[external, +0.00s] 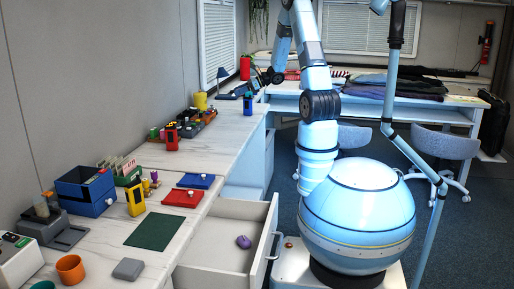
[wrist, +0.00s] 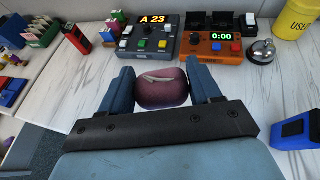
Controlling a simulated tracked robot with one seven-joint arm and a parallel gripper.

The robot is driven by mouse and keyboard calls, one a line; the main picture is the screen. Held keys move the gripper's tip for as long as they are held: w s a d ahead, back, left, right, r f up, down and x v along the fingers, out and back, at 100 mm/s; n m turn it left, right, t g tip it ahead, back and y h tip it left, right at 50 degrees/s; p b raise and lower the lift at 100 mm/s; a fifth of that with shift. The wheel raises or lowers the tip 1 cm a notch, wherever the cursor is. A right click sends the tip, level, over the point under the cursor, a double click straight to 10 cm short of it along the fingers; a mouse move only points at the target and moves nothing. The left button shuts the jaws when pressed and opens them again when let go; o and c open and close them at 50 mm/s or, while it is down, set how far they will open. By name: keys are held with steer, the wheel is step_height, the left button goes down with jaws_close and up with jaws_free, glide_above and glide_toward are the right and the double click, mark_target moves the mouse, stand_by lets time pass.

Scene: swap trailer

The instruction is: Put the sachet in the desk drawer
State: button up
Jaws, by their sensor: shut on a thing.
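The desk drawer (external: 215,254) stands pulled open at the front of the near desk in the external view. A small purple pouch-like thing (external: 243,241), which may be the sachet, lies on its floor. My gripper (wrist: 159,72) is shut on a maroon rounded thing (wrist: 162,92) with a pale strip on top, held between the two blue fingers. I cannot tell whether this held thing is a sachet. In the external view my gripper (external: 256,81) is far from the drawer, over the far end of the left counter. Its load is too small to make out there.
In the wrist view a grey box reading A 23 (wrist: 150,42), an orange timer box (wrist: 213,50), a bell (wrist: 262,50) and a yellow can (wrist: 299,18) stand beyond. A blue device (wrist: 294,133) stands at right. Boxes, trays and cups crowd the near desk.

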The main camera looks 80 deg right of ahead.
steer(key=w+a+n+y, duration=0.2)
steer(key=w+a+y, duration=0.1)
steer(key=w+a, duration=0.9)
steer(key=w+a+n+g+y, duration=0.2)
steer(key=a, duration=1.3)
steer(key=w+a+n+g+y, duration=0.1)
steer(key=w+a+n+g, duration=0.1)
steer(key=a, duration=1.3)
steer(key=s+a+n+g+y, duration=0.2)
steer(key=s+a+n, duration=0.15)
steer(key=a, duration=1.25)
steer(key=n+g+y, duration=0.2)
steer(key=n+g, duration=0.3)
steer(key=g, duration=0.2)
glide_above(221, 266)
step_height(221, 266, down, 23)
steer(key=shift+a+f, duration=0.1)
steer(key=shift+f, duration=5.6)
